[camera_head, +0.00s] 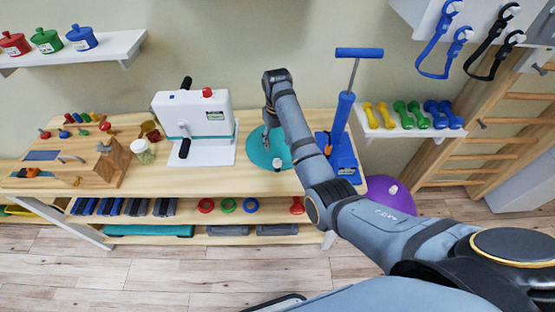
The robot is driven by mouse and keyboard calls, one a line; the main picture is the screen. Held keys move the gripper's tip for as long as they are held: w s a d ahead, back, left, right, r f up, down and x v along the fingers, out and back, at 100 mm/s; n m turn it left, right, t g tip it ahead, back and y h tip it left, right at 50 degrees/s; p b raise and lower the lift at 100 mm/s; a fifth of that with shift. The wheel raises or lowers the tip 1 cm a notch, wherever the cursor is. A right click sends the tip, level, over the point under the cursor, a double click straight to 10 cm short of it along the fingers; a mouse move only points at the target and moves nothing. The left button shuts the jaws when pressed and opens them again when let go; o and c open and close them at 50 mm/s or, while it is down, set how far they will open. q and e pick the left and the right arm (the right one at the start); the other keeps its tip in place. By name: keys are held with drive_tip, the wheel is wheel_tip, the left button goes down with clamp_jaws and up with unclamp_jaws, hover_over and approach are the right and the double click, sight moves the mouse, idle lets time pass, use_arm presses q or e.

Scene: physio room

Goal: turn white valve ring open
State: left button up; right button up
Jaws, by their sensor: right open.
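A round teal cushion (258,158) lies flat on the wooden table. A small white piece (277,163), which looks like the valve ring, shows near the cushion's front edge. Its turned position is too small to tell. My right gripper (267,138) points down over the back part of the cushion, behind the white piece in the picture. It is open, and I see nothing between its fingers. Whether the fingertips touch the cushion I cannot tell. My right forearm hides part of the cushion's right side. My left gripper is not in view.
A white pedal machine (205,115) stands just left of the cushion. A blue pump (343,130) with a T-handle stands close on its right. A wooden activity board (85,160) and a jar (142,151) stand further left. The table's front strip (230,184) is mostly clear.

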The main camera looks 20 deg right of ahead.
sight(277, 160)
wheel_tip(277, 160, down, 10)
drive_tip(key=shift+f+p, duration=0.25)
drive_tip(key=shift+p, duration=0.25)
clamp_jaws()
drive_tip(key=shift+r+n+p, duration=0.2)
drive_tip(key=shift+n+p, duration=0.65)
drive_tip(key=shift+n, duration=0.25)
drive_tip(key=shift+f+n+p, duration=0.1)
drive_tip(key=shift+n+p, duration=0.75)
drive_tip(key=shift+n, duration=0.95)
drive_tip(key=shift+w, duration=0.1)
unclamp_jaws()
